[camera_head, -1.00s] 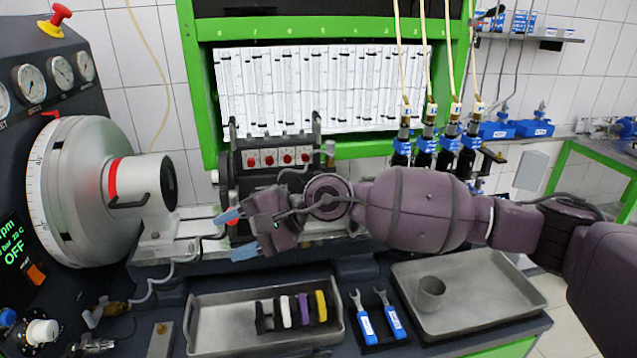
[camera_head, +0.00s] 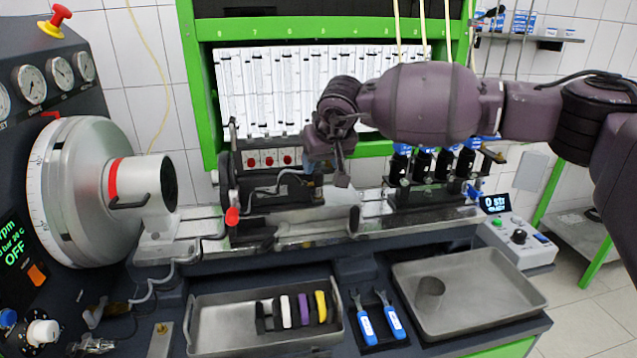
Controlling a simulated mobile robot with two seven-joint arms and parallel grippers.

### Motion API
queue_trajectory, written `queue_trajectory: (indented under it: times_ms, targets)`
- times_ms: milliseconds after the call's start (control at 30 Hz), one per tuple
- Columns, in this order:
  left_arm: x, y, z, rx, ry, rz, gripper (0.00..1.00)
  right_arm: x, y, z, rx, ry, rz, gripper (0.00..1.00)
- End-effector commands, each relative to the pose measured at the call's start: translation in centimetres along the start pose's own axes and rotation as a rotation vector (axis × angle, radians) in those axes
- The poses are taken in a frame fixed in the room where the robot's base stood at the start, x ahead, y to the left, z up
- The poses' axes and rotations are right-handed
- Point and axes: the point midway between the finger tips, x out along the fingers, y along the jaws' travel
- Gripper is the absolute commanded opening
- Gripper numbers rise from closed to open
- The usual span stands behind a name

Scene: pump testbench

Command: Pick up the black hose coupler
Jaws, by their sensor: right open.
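My right gripper (camera_head: 330,180) is open and empty, with its fingers pointing down over the middle of the test bench, in front of the white gauge panel. Several black cylinders with blue tops (camera_head: 422,165) stand in a row to its right, below the pale hoses; my right arm hides the lower hose ends. A rack in the left tray holds small upright pieces: black (camera_head: 265,318), white (camera_head: 286,312), purple (camera_head: 303,310) and yellow (camera_head: 321,307). I cannot tell which black piece is the hose coupler. My left gripper is not in view.
The left metal tray (camera_head: 225,335) and right metal tray (camera_head: 470,290) lie at the front, the right one with a grey cup (camera_head: 429,292). Two blue-handled tools (camera_head: 367,325) lie between them. A large silver drum (camera_head: 85,190) stands left. A control box (camera_head: 518,240) stands right.

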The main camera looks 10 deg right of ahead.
Motion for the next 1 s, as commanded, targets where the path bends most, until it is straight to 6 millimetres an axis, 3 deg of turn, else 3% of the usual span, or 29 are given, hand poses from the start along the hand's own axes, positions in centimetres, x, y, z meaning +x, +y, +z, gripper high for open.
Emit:
queue_trajectory:
  times_ms: [267,633,933,1000]
  targets:
    - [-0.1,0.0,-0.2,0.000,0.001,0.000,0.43,1.9,0.0,0.1,0.000,0.000,-0.001,0.55]
    - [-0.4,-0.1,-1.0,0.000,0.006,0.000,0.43,6.3,0.4,0.2,0.001,-0.001,-0.002,0.55]
    - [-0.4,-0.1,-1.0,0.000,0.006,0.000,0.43,6.8,0.4,0.2,0.001,0.000,-0.002,0.55]
    - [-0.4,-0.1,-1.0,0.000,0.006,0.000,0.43,6.8,0.4,0.2,0.001,0.000,-0.002,0.46]
